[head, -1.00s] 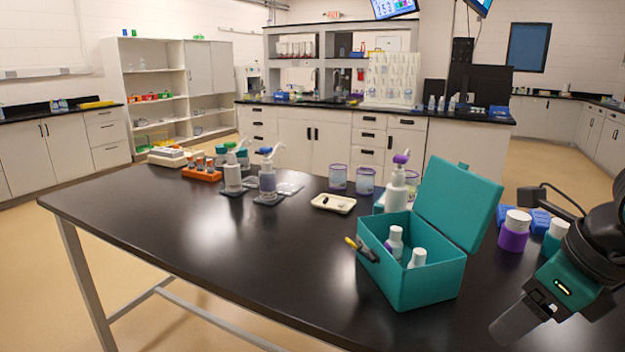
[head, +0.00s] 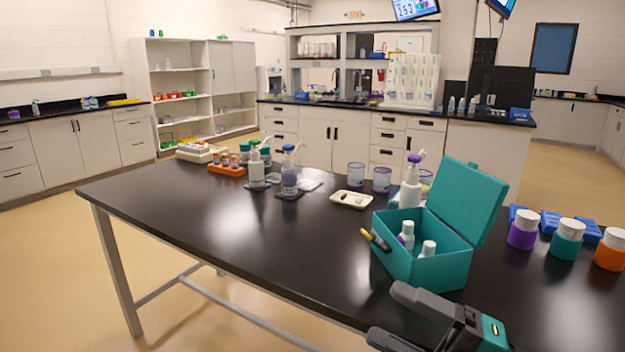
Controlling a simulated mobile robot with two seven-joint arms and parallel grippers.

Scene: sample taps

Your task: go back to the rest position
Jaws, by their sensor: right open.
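My right gripper (head: 388,318) is at the bottom right of the head view, low near the front edge of the black table (head: 230,220). Its two dark fingers point left and stand apart, with nothing between them. It is in front of the open teal box (head: 440,268) and looks apart from it. The box holds two white-capped bottles (head: 406,235), and its lid (head: 468,200) stands up at the right. My left gripper does not show.
Purple (head: 522,232), teal (head: 567,242) and orange (head: 610,252) jars stand right of the box. A white tray (head: 352,199), pump bottles (head: 289,176) and an orange rack (head: 227,170) stand farther back. The table's left front is clear.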

